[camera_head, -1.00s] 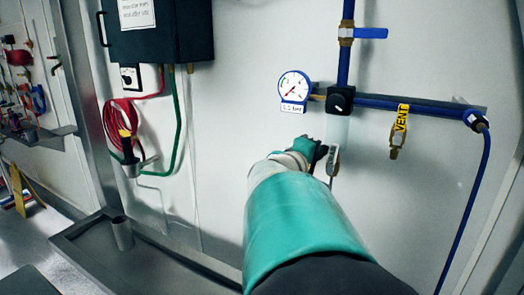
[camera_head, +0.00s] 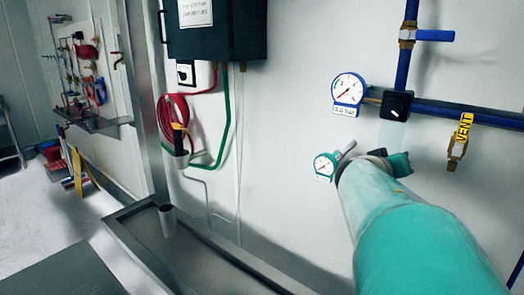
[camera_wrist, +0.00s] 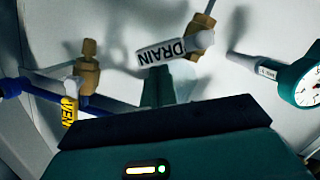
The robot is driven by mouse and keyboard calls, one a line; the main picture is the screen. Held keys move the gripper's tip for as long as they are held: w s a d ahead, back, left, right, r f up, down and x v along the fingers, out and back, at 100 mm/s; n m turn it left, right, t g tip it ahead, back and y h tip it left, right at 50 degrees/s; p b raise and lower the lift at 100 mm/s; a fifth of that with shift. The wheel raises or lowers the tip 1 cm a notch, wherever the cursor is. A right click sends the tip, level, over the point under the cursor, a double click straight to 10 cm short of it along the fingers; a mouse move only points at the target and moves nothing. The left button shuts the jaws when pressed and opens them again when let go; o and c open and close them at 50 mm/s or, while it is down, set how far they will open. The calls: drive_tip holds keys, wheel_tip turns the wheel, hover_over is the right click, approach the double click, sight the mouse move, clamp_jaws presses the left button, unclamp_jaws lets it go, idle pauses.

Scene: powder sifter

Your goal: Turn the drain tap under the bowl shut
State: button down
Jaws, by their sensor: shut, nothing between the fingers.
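The drain tap shows in the wrist view as a brass body (camera_wrist: 201,32) with a white lever tagged DRAIN (camera_wrist: 175,51). The lever points left and lies across the brass body. My gripper (camera_wrist: 160,84) is shut and empty, its teal fingertips just below the lever in the wrist view; I cannot tell whether they touch it. In the head view my gripper (camera_head: 390,163) is near the wall, below the pale bowl (camera_head: 392,134) and black knob (camera_head: 397,104). My arm hides the tap there.
A brass vent tap with a yellow VENT tag (camera_head: 464,129) hangs to the right. A teal-rimmed gauge (camera_head: 326,166) sits close left of my gripper, a blue-rimmed gauge (camera_head: 348,90) above. A metal tray edge (camera_head: 215,249) runs below.

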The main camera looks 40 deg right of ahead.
drive_tip(key=m, duration=0.1)
drive_tip(key=s+f+m+t, duration=0.2)
drive_tip(key=m, duration=0.1)
drive_tip(key=shift+s+d+f+y, duration=0.2)
drive_tip(key=shift+s+f+y, duration=0.05)
drive_tip(key=shift+y, duration=0.05)
drive_tip(key=shift+s+f, duration=0.1)
idle(0.4)
